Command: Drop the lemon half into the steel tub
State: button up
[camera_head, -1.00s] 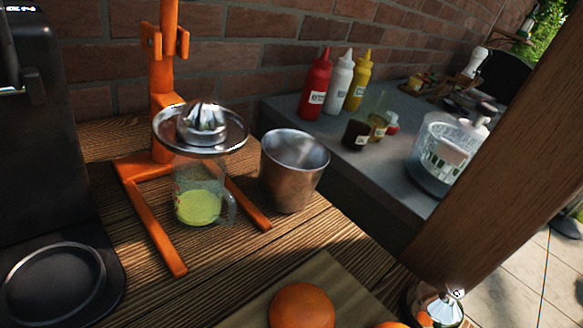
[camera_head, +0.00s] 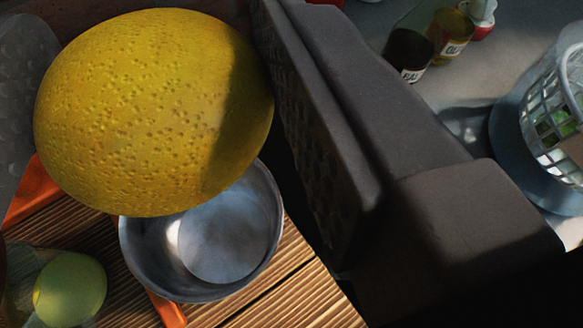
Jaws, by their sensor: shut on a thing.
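The lemon half (camera_head: 145,110) shows large and yellow at the upper left, its rounded peel toward the camera. My gripper (camera_head: 160,105) is shut on it, with one dark textured finger at its right and part of the other at the left edge. The steel tub (camera_head: 225,245) stands on the wooden table below, open and empty as far as I can see. The lemon half covers the tub's upper left rim in the picture. The height between them is hard to tell.
Orange stand parts (camera_head: 168,312) show beside the tub. On the grey counter at right are small jars (camera_head: 408,52) and a white basket (camera_head: 560,110) in a bowl.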

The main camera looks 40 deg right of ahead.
jog(key=shift+w+d+f, duration=0.1)
jog(key=shift+d+f, duration=0.05)
jog(key=shift+f, duration=0.05)
notch_tip(320, 180, down, 6)
jog(key=b, duration=0.6)
jog(key=shift+r+b, duration=0.25)
jog(key=shift+b, duration=0.1)
jog(key=o, duration=1.1)
jog(key=shift+o, duration=0.2)
jog(key=shift+s, duration=0.2)
jog(key=v, duration=1.3)
jog(key=shift+s+p, duration=0.25)
jog(key=shift+p, duration=0.1)
jog(key=shift+r, duration=0.25)
